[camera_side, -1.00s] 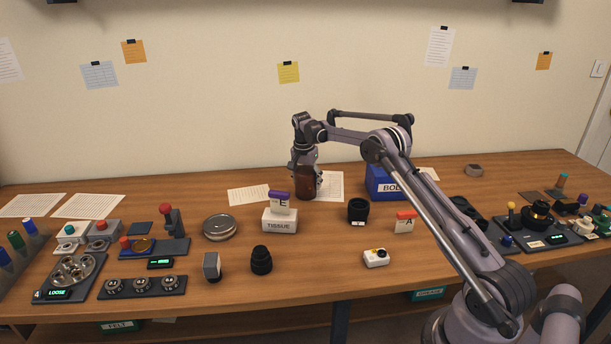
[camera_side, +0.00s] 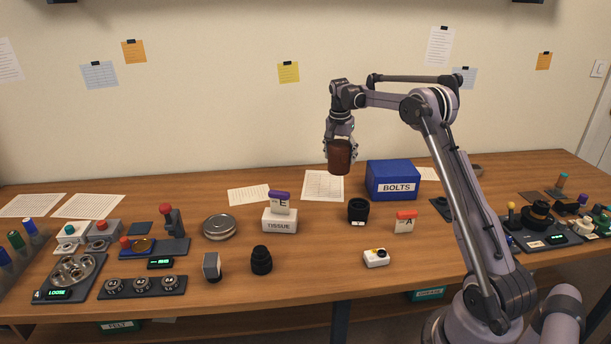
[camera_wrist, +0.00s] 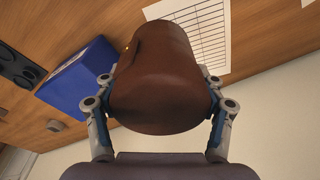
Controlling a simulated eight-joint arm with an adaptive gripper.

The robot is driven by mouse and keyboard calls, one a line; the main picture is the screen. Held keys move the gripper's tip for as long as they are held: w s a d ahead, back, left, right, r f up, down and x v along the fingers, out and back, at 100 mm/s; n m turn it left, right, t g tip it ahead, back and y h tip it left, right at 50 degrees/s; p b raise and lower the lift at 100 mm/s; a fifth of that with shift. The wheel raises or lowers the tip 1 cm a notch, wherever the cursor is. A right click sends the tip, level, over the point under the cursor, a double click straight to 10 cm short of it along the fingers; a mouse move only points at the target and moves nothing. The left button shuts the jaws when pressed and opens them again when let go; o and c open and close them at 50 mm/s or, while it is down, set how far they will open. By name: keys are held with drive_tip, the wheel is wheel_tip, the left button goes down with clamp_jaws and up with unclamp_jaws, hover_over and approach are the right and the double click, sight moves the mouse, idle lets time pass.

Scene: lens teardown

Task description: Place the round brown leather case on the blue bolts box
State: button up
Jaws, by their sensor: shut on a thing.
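The round brown leather case (camera_side: 339,158) is an upright cylinder, held in the air above the back of the table. My gripper (camera_side: 340,146) is shut on it from above. In the wrist view the case (camera_wrist: 160,75) fills the middle, between the two fingers of my gripper (camera_wrist: 160,100). The blue bolts box (camera_side: 392,180), labelled BOLTS, stands on the table to the right of the case and lower. In the wrist view the box (camera_wrist: 78,82) shows at the left, partly hidden by the case and a finger. Its visible top is bare.
A paper sheet (camera_side: 323,186) lies on the table below the case. A black lens ring (camera_side: 358,210) and a red-topped A card (camera_side: 405,222) stand in front of the box. A tissue box (camera_side: 280,220) with a purple E block is to the left.

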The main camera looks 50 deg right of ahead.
drive_tip(key=s+d+r+m, duration=0.1)
drive_tip(key=s+d+r, duration=0.35)
drive_tip(key=s, duration=0.35)
drive_tip(key=s+d+r, duration=0.3)
drive_tip(key=s+d, duration=0.3)
drive_tip(key=s, duration=0.2)
drive_tip(key=s+d+r+m, duration=0.1)
drive_tip(key=s+d+r, duration=0.3)
drive_tip(key=s, duration=0.5)
hover_over(394, 166)
wheel_tip(394, 166, down, 8)
drive_tip(key=shift+a+f, duration=0.1)
drive_tip(key=shift+f, duration=1.7)
drive_tip(key=shift+f, duration=0.15)
drive_tip(key=o, duration=1.3)
